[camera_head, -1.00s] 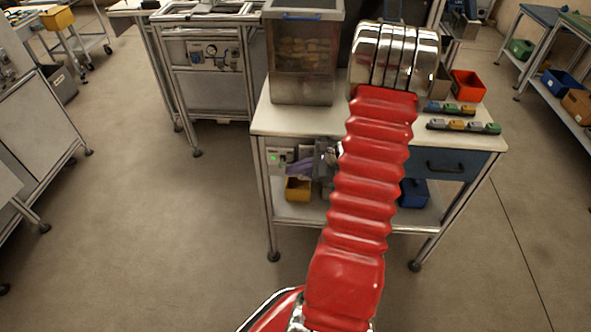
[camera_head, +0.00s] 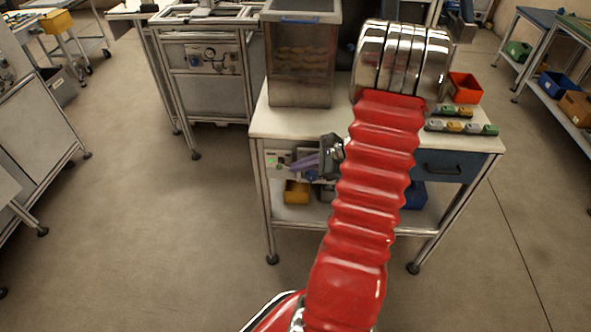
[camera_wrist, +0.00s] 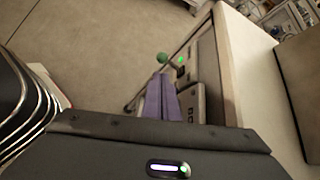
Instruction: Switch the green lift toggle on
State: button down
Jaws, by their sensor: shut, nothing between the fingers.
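The green lift toggle shows in the wrist view as a round green knob (camera_wrist: 162,58) sticking out from a pale control panel (camera_wrist: 184,66). A small bright green spot glows on the panel beside it. In the head view the panel (camera_head: 277,156) is on the front of the workbench, under its top, at the left. My gripper has purple fingers (camera_wrist: 161,84), shut and empty, with the tips just short of the knob in the wrist view. In the head view my gripper (camera_head: 294,167) is right of the panel. I cannot tell whether it touches the knob.
The workbench top (camera_head: 277,122) carries a clear-fronted bin (camera_head: 301,60) and a red box (camera_head: 465,88). A second grey box (camera_wrist: 191,100) is beside the panel, close to my fingers. A yellow bin (camera_head: 296,192) sits on the lower shelf.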

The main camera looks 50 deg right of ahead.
jog(key=w+d+v, duration=0.1)
jog(key=v, duration=0.6)
jog(key=shift+d+r, duration=0.25)
jog(key=shift+s, duration=0.1)
jog(key=s+a+n+g, duration=0.5)
jog(key=s+a+n, duration=0.15)
jog(key=a, duration=0.25)
jog(key=a+r+n+h, duration=0.1)
jog(key=a+r+n, duration=0.5)
jog(key=a, duration=0.4)
jog(key=s+a+r+n+h, duration=0.1)
jog(key=a+r+n, duration=0.5)
jog(key=a, duration=0.4)
jog(key=a+r+n+t+h, duration=0.1)
jog(key=a+r+n+h, duration=0.1)
jog(key=a+r+n, duration=0.4)
jog(key=a+n, duration=0.2)
jog(key=a, duration=0.2)
jog(key=shift+s, duration=0.2)
